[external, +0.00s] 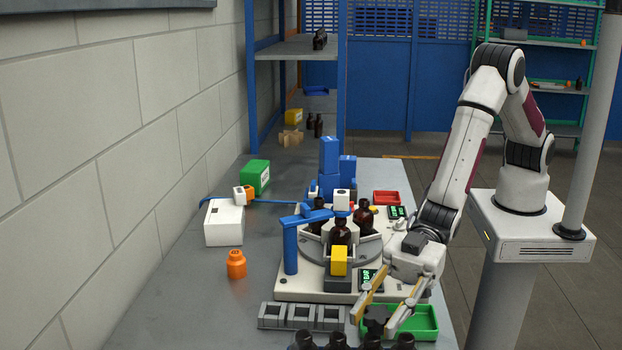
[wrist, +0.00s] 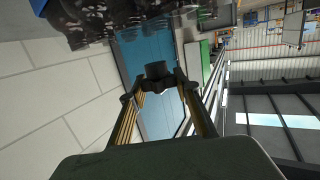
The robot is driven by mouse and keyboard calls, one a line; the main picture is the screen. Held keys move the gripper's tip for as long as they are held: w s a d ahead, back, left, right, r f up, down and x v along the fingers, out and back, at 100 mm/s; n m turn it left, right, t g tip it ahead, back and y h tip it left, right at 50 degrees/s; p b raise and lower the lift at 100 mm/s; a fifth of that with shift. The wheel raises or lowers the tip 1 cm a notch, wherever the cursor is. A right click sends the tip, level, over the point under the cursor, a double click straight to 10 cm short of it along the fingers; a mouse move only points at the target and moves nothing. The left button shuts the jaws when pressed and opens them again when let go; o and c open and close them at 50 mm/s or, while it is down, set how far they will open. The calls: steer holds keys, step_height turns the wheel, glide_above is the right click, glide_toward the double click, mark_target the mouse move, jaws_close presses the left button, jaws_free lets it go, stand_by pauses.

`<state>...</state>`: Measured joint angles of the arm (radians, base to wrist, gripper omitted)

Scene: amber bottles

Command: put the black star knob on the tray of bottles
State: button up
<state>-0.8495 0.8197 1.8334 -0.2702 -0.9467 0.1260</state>
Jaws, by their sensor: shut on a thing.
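The black star knob (external: 376,316) is between the fingertips of my gripper (external: 374,322) in the external view, over the left side of the green bin. My gripper is shut on it. In the wrist view the dark knob (wrist: 158,71) sits between the two fingertips. A row of dark bottles (external: 370,342) stands at the bottom edge of the external view, in front of my gripper; their lower parts and any tray under them are cut off. Dark glassy shapes (wrist: 110,25), likely bottles, show at the top of the wrist view.
A green bin (external: 425,323) lies under and beside my gripper. A grey rack with square slots (external: 302,316) is to the left. A round station with brown bottles (external: 341,233) and blue parts stands behind. An orange jar (external: 236,264) stands on clear table at left.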

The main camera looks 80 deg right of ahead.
mark_target(377, 333)
steer(key=shift+f, duration=1.85)
steer(key=shift+f, duration=0.15)
steer(key=o, duration=1)
steer(key=v, duration=1.2)
